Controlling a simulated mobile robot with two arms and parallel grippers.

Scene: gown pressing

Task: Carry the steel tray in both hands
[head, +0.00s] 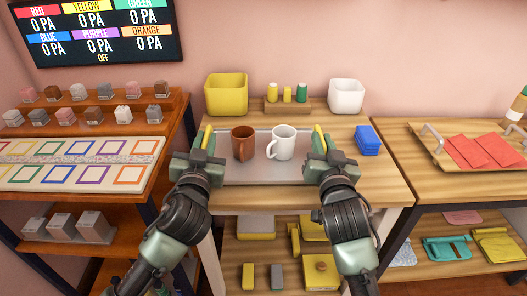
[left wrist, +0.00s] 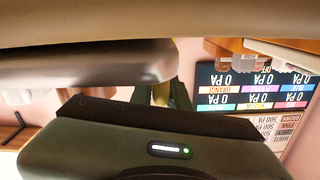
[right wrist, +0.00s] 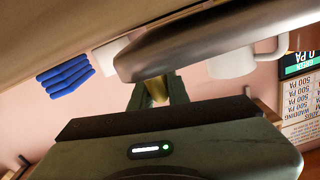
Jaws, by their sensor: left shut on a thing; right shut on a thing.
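The steel tray (head: 255,172) is a flat grey sheet at the middle table, between my two grippers. A brown mug (head: 243,142) and a white mug (head: 283,142) stand upright on it. My left gripper (head: 204,148) is shut on the tray's left side, and my right gripper (head: 320,148) is shut on its right side. Yellow parts show at both grippers. The grip itself is mostly hidden. The head view does not show clearly whether the tray is clear of the tabletop. The white mug also shows in the right wrist view (right wrist: 232,62).
Behind the tray stand a yellow bin (head: 226,94), a wooden spool rack (head: 287,106) and a white bin (head: 346,95). Blue blocks (head: 368,140) lie close to my right gripper. A shelf unit (head: 160,185) stands left; a wooden tray (head: 440,150) with red cloths lies right.

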